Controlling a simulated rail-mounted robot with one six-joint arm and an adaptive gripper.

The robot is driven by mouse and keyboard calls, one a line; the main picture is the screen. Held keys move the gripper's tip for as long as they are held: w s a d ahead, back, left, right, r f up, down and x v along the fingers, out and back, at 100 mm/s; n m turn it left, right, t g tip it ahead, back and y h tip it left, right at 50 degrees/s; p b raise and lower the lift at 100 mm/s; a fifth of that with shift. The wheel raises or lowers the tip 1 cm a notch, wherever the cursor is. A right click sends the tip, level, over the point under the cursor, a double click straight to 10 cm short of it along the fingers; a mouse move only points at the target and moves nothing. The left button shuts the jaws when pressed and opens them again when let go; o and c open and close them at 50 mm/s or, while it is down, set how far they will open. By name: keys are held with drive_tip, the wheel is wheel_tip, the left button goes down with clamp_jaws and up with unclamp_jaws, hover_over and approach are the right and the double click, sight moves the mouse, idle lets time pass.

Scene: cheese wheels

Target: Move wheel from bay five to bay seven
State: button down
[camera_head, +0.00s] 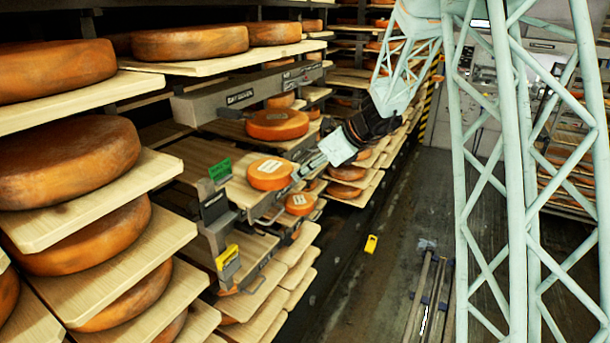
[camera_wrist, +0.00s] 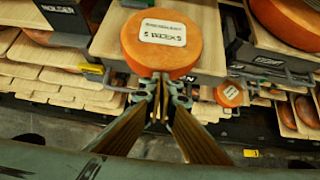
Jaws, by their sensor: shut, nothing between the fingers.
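An orange cheese wheel (camera_head: 270,180) with a white label lies flat on a wooden board (camera_head: 210,153) in the rack. In the wrist view the same labelled wheel (camera_wrist: 160,60) sits on its board (camera_wrist: 108,45), directly ahead of my fingers. My gripper (camera_head: 298,174) is at the wheel's aisle side, near the front edge of the board. In the wrist view my gripper (camera_wrist: 160,90) has its fingertips together, empty, close to the wheel's near rim. Whether they touch it is unclear. A grey beam (camera_head: 240,97) carries a bay sign too small to read surely.
Another wheel (camera_head: 277,124) lies on the board behind. A smaller labelled wheel (camera_head: 299,204) is below. Large wheels (camera_head: 68,157) fill the left shelves. A green tag (camera_head: 220,170) and yellow tag (camera_head: 228,257) stand at the rack front. The aisle floor holds a yellow object (camera_head: 371,244).

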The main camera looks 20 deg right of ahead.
drive_tip(key=shift+w+a, duration=0.1)
idle(0.3)
drive_tip(key=shift+w+a, duration=0.55)
drive_tip(key=shift+a, duration=0.1)
drive_tip(key=shift+s+d, duration=0.45)
drive_tip(key=shift+d, duration=0.1)
drive_tip(key=s+d+f+v, duration=0.1)
drive_tip(key=v, duration=1)
drive_tip(key=shift+s+d+b, duration=0.15)
drive_tip(key=shift+d+b, duration=0.05)
drive_tip(key=shift+b, duration=0.25)
drive_tip(key=shift+r, duration=0.15)
